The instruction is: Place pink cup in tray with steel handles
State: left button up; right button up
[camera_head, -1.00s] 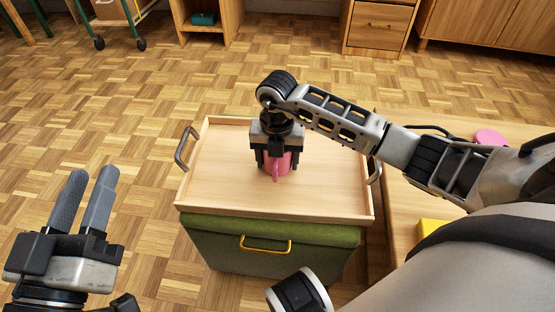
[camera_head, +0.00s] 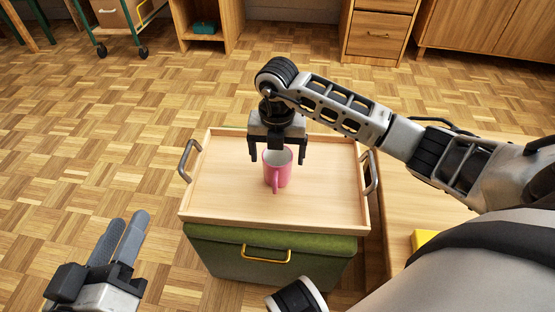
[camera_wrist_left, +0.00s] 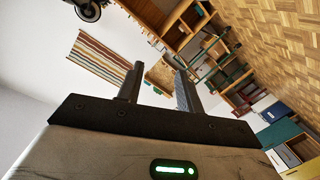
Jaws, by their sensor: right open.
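The pink cup (camera_head: 277,172) stands upright in the wooden tray with steel handles (camera_head: 215,207), a little right of its middle, its handle toward me. The tray rests on a green box with a yellow handle (camera_head: 265,262). My right gripper (camera_head: 278,158) is open above and behind the cup, its fingers spread to either side of the rim and apart from it. My left gripper (camera_head: 128,233) is at the lower left, over the floor, its two fingers apart and empty. Its fingers also show in the left wrist view (camera_wrist_left: 157,88), with nothing between them.
A wooden table (camera_head: 400,205) stands right of the tray, partly hidden by my right arm, with a yellow item (camera_head: 424,239) on it. Wooden cabinets (camera_head: 378,32) and a wheeled cart (camera_head: 120,18) stand at the back. The floor between is clear.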

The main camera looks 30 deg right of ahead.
pick_arm(q)
jog(key=shift+a+f+m+y+p, duration=0.3)
jog(key=shift+m+y+p, duration=0.2)
jog(key=shift+p, duration=0.3)
pick_arm(e)
notch_tip(320, 180, up, 6)
jog(key=shift+f, duration=0.15)
